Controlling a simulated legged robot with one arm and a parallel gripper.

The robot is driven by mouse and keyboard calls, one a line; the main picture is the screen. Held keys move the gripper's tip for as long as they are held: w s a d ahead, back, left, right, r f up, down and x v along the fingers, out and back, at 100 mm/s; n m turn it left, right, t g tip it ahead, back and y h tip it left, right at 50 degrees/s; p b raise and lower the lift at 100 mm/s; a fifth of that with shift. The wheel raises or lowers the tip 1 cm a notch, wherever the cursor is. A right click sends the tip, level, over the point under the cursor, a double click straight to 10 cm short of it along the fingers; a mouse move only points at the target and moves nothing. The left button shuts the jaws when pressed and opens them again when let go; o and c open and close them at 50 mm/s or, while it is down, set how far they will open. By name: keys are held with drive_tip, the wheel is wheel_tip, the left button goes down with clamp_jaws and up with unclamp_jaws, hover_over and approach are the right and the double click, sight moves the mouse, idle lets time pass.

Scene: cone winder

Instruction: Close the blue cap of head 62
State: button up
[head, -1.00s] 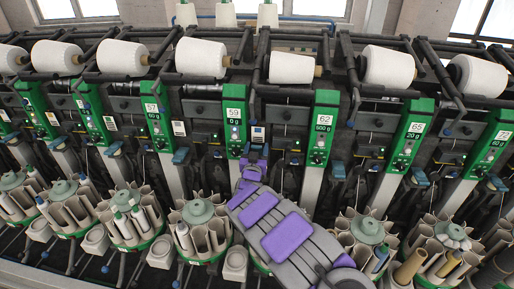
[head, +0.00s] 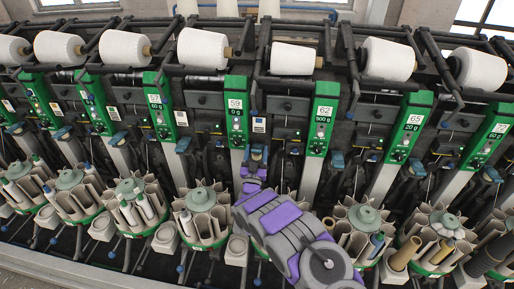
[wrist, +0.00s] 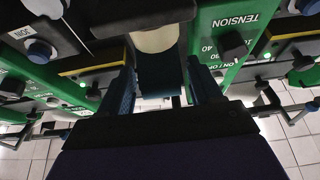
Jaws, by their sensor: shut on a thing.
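The green panel of head 62 (head: 322,118) stands right of centre in the head view. My gripper (head: 256,156) is in the gap between that panel and the panel of head 59 (head: 237,112), with my purple and grey arm reaching up to it. In the wrist view my gripper (wrist: 165,75) has a dark blue finger on each side of a blue piece, apparently the blue cap (wrist: 172,78), and is shut on it. In the head view my gripper hides most of this cap, so how far it is tilted cannot be told.
Similar blue caps show at the neighbouring heads, left (head: 183,145) and right (head: 338,160). White yarn packages (head: 292,57) sit above. Round bobbin magazines (head: 202,205) stand below, close on both sides of my arm. In the wrist view a green TENSION panel (wrist: 245,35) is close by.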

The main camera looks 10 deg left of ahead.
drive_tip(key=shift+s+f, duration=0.1)
drive_tip(key=shift+f, duration=0.35)
drive_tip(key=o, duration=1.1)
drive_tip(key=shift+o, duration=1.1)
drive_tip(key=shift+w+a+f, duration=0.15)
drive_tip(key=shift+w, duration=0.15)
drive_tip(key=shift+s+p, duration=0.3)
drive_tip(key=shift+s, duration=0.1)
drive_tip(key=s+p, duration=0.3)
drive_tip(key=s, duration=0.9)
drive_tip(key=shift+s+a+f, duration=0.15)
drive_tip(key=shift+s+a, duration=0.1)
drive_tip(key=shift+a, duration=0.05)
